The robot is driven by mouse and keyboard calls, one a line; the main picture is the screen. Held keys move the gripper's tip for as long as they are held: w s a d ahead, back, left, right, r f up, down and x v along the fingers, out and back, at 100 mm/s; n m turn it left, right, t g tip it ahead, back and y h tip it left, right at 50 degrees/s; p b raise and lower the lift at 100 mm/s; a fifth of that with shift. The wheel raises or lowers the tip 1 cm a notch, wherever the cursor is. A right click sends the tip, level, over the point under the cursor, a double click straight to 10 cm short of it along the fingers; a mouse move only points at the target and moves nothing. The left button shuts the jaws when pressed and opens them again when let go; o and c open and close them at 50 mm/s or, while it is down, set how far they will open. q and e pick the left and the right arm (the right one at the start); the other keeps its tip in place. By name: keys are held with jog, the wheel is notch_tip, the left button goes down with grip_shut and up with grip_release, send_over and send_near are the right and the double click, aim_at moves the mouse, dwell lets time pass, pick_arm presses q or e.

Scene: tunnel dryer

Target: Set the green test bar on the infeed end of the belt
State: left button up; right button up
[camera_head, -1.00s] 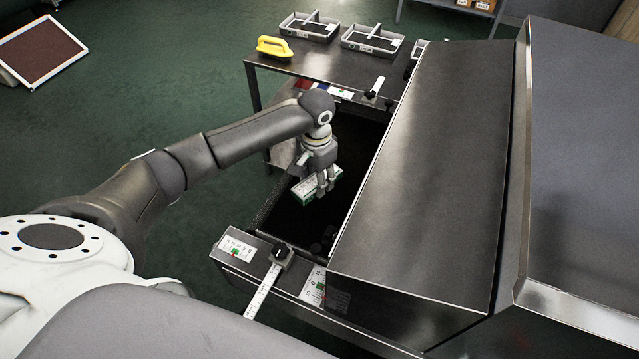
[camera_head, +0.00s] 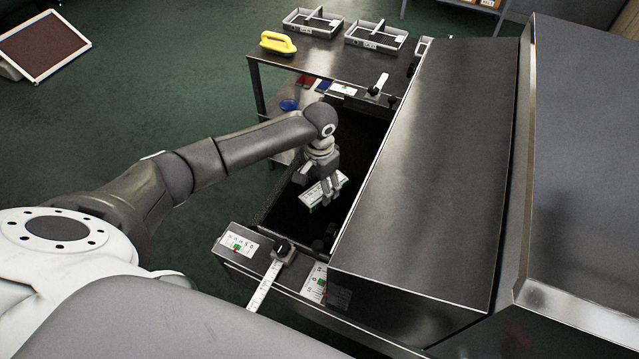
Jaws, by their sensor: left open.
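The green test bar (camera_head: 313,195), with a pale printed top and green sides, is at the infeed end of the black belt (camera_head: 362,135). It appears to lie flat on the belt, though its underside is hidden. My left gripper (camera_head: 331,197) points down over the bar, its jaws open, with fingers still around the bar's right part. The fingers cover some of the bar, and I cannot tell whether they touch it. My right gripper is not in view.
The steel dryer hood (camera_head: 430,170) stands close to the right of the belt. A scale arm (camera_head: 266,283) with a black knob sits on the near end plate.

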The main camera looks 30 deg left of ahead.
aim_at(319, 186)
pick_arm(q)
notch_tip(319, 186, up, 12)
jog(key=shift+r+b, duration=0.15)
jog(key=shift+b, duration=0.2)
dwell(1.5)
